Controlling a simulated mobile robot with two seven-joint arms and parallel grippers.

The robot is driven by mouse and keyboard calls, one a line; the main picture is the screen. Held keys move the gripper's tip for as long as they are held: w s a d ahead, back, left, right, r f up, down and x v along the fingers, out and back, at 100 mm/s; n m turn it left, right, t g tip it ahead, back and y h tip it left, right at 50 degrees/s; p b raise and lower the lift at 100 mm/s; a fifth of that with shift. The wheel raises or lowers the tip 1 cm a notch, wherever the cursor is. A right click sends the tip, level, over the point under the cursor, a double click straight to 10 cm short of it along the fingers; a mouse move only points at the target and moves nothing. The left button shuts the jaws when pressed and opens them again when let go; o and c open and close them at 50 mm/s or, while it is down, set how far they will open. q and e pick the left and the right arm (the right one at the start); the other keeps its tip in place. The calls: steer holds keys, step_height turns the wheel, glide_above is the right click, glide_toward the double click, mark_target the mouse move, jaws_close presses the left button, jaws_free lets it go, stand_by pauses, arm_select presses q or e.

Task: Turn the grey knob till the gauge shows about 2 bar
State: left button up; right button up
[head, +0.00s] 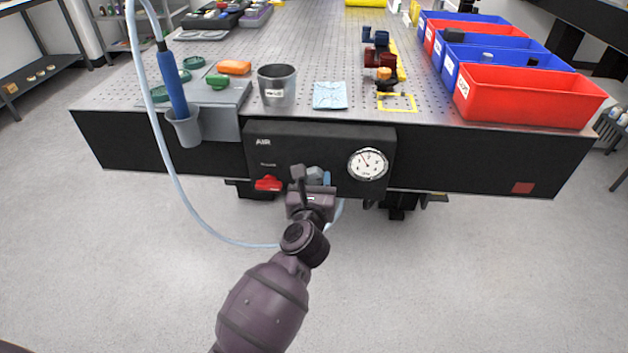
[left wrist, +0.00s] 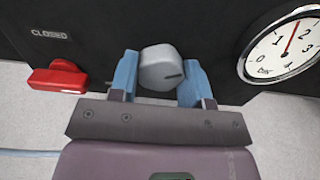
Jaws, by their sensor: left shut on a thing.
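The grey knob (head: 315,173) is on the front of the black AIR panel (head: 335,140). My left gripper (head: 313,179) is shut on it; in the left wrist view the blue fingers are on either side of the grey knob (left wrist: 160,68), and a dark mark shows on its face. The round white gauge (head: 368,164) is right of the knob. In the left wrist view the red needle of the gauge (left wrist: 285,45) points up between 1 and 2. My right gripper is not in view.
A red lever (head: 268,183) is left of the knob, by a CLOSED label (left wrist: 50,33). A pale hose (head: 180,195) hangs at the left and loops below the panel. A metal cup (head: 277,86) and red bin (head: 525,97) stand on the table above. Floor in front is clear.

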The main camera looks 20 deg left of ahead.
arm_select(q)
steer(key=shift+r+m+p, duration=0.3)
steer(key=shift+p, duration=0.15)
steer(key=shift+f, duration=0.35)
steer(key=o, duration=0.7)
steer(key=shift+o, duration=1.2)
